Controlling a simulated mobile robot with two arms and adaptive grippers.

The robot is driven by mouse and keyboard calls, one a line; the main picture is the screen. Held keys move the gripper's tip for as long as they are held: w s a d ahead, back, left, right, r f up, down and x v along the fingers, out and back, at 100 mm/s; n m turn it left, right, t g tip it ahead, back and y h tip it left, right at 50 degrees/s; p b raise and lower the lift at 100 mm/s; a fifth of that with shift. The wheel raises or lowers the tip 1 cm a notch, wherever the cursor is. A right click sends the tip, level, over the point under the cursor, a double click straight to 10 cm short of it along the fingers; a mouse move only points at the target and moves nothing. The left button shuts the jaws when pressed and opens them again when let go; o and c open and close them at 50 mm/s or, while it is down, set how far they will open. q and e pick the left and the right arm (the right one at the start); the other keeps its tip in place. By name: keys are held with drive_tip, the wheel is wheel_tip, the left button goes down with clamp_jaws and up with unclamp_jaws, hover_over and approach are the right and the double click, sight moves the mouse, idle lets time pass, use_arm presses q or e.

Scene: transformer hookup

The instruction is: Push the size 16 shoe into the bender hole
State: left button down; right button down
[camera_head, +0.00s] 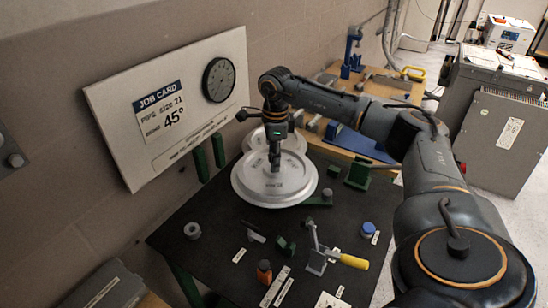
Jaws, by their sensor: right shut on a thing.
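A large round white shoe (255,190) lies nearly level at the back of the dark bench; its small printed label is too blurred to read. My right gripper (275,166) points down at its middle, and its fingers are shut on what looks like the shoe's raised hub. A second white round shoe (292,141) sits just behind, partly hidden by the gripper. The bender hole cannot be made out; the front shoe may cover it. My left gripper is out of view.
The job card board (190,112) on the wall reads pipe size 21, 45°. On the dark bench (205,262) stand a green block (357,173), a grey ring (192,230), a yellow-handled clamp (350,261), an orange bottle (264,272) and a blue-capped jar (368,229).

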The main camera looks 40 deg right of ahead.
drive_tip(key=shift+f+b, duration=1.7)
drive_tip(key=shift+f, duration=1.2)
drive_tip(key=shift+f+b, duration=0.85)
drive_tip(key=shift+f, duration=0.7)
drive_tip(key=c, duration=0.9)
unclamp_jaws()
drive_tip(key=shift+a, duration=0.1)
drive_tip(key=shift+s, duration=0.1)
drive_tip(key=shift+r+p, duration=1.9)
drive_tip(key=shift+r, duration=0.65)
